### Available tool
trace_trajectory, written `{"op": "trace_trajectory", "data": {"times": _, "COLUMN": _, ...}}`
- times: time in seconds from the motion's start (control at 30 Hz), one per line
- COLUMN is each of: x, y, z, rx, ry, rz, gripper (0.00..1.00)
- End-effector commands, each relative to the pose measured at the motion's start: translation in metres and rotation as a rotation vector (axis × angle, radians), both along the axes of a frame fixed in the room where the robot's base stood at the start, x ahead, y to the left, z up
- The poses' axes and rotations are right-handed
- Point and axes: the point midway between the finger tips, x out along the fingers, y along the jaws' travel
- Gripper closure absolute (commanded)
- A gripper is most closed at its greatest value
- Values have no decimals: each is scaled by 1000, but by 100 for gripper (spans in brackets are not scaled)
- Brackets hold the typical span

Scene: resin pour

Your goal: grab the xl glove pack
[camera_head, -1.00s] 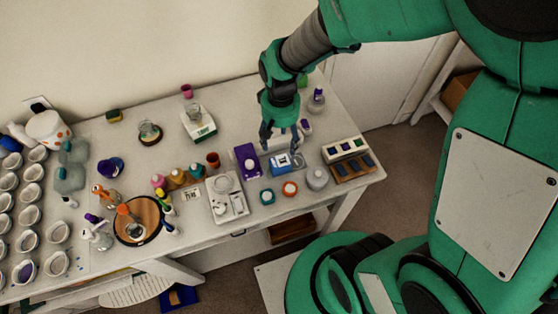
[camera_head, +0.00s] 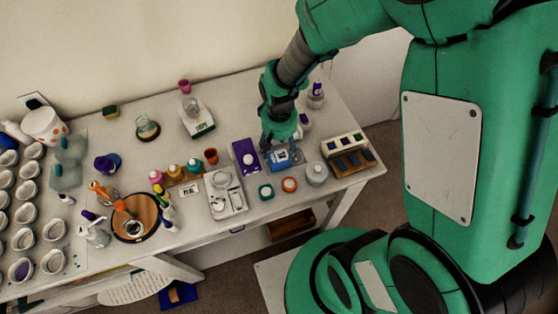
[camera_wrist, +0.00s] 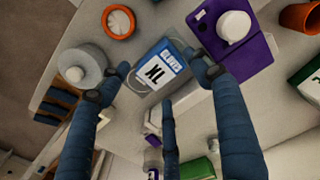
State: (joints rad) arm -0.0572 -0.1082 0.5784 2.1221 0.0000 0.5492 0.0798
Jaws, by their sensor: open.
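The XL glove pack is a small blue and white box (camera_head: 278,161) near the right part of the table's front. In the wrist view the pack (camera_wrist: 165,68) shows its "GLOVES XL" label. My gripper (camera_head: 281,151) is low over the pack in the head view, with its fingers spread. In the wrist view my gripper (camera_wrist: 156,72) is open, with one fingertip on each side of the pack and a third finger below it in the picture. I cannot tell whether any finger touches the pack.
A purple box (camera_head: 240,149) with a white top item stands close on the left. A sample rack (camera_head: 345,146) is to the right.

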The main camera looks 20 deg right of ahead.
Motion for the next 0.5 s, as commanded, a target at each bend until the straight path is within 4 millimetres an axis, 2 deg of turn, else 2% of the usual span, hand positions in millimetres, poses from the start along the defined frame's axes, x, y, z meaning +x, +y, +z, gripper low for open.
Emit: {"op": "trace_trajectory", "data": {"times": 0.5, "x": 0, "y": 0, "z": -8, "rx": 0, "ry": 1, "rz": 0, "gripper": 36}}
